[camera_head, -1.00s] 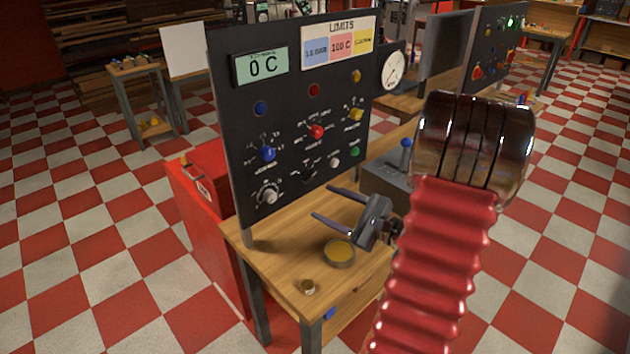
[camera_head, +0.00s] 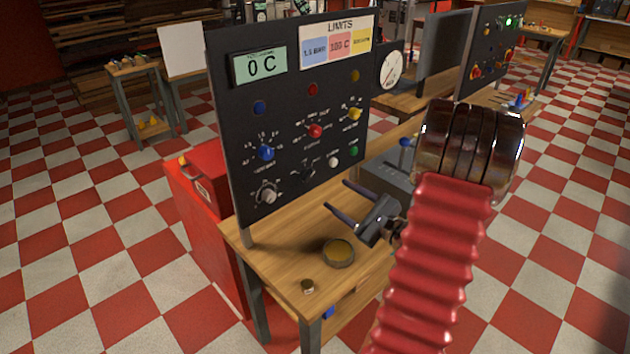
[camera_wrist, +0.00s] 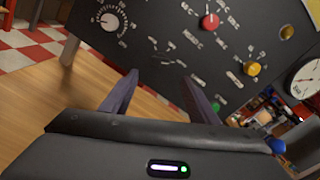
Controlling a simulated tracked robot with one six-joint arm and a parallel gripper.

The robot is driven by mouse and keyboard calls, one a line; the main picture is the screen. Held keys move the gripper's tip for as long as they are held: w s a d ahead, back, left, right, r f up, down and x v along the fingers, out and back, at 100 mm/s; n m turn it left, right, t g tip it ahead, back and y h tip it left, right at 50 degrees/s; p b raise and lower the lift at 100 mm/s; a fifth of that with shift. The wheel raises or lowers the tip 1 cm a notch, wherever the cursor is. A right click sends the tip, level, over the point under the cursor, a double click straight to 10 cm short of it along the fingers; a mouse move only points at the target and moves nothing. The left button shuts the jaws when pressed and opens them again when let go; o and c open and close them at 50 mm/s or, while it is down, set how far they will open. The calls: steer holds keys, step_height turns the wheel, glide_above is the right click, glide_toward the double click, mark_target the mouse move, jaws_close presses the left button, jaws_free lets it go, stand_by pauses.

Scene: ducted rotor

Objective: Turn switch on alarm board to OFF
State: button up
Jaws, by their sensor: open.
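A black control board (camera_head: 225,110) stands upright on a wooden bench, with a "0 C" display and a LIMITS sign. It carries a blue knob (camera_head: 265,153), a red knob (camera_head: 315,131), a yellow knob (camera_head: 354,114), a white-grey knob (camera_head: 268,195) and a small black switch (camera_head: 307,173). I cannot read the switch labels, or tell which one is marked alarm. My gripper (camera_head: 337,195) is open and empty, in front of the board's lower right part, apart from it. In the wrist view, its fingers (camera_wrist: 161,78) point at the board near the black switch (camera_wrist: 164,62).
A grey box with a blue-knobbed lever (camera_head: 405,141) stands behind my gripper. A red cabinet (camera_head: 200,190) is at the left. A gauge (camera_head: 390,66) sits at the board's right edge.

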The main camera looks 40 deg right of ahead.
mark_target(309, 179)
steer(key=w, duration=1.1)
steer(key=shift+a, duration=0.15)
steer(key=shift+c, duration=0.2)
steer(key=c, duration=1)
steer(key=shift+n, duration=0.4)
steer(key=n, duration=0.5)
steer(key=shift+a+f, duration=0.1)
steer(key=n, duration=0.6)
steer(key=shift+a+f, duration=0.1)
